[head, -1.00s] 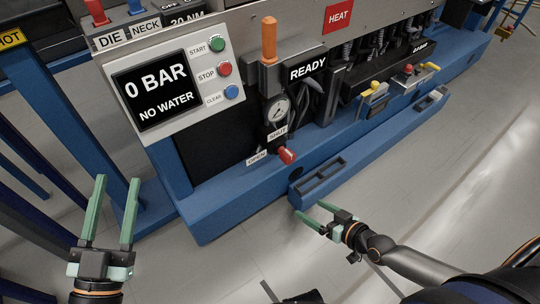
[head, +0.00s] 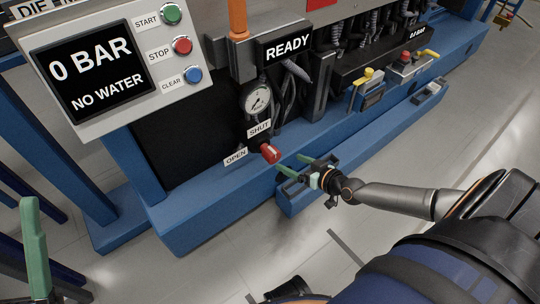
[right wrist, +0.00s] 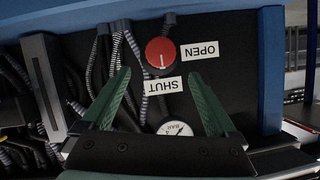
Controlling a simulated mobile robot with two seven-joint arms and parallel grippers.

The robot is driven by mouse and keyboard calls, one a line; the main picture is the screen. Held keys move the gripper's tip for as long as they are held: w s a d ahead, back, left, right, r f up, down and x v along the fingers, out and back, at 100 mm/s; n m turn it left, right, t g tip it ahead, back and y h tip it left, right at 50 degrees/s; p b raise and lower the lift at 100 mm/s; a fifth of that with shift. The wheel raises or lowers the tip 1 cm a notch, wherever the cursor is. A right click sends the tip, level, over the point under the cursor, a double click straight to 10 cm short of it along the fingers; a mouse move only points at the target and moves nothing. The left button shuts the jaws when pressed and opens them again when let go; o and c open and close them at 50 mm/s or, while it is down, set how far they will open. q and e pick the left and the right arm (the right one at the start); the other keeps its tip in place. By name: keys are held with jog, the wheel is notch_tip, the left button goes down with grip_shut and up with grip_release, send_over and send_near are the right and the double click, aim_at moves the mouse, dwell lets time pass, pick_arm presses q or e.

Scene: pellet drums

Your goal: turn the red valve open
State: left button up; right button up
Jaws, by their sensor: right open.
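The red valve (head: 271,153) is a small round knob low on the machine front, between the OPEN label (head: 236,157) and the SHUT label (head: 259,128). In the right wrist view the valve (right wrist: 160,50) faces me, and its white mark points toward the SHUT label (right wrist: 162,86). My right gripper (head: 292,162) is open and empty, just right of the valve in the head view. In the right wrist view its fingers (right wrist: 159,74) are spread, with the knob beyond their tips. My left gripper (head: 34,235) is cut off at the left edge, with one finger clearly visible.
A pressure gauge (head: 257,99) sits above the valve, beside dark hoses. The display (head: 80,70) reads 0 BAR and NO WATER. A blue base beam (head: 190,205) runs below the valve. The floor in front is clear.

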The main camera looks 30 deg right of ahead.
aim_at(276, 156)
jog(key=b+x, duration=0.4)
jog(key=x, duration=0.5)
jog(key=shift+f, duration=0.15)
jog(key=shift+w+a+f+b, duration=0.15)
jog(key=shift+w+b, duration=0.25)
jog(key=shift+w, duration=0.2)
jog(key=shift+c, duration=0.2)
jog(key=c, duration=1.3)
jog(key=shift+c, duration=0.2)
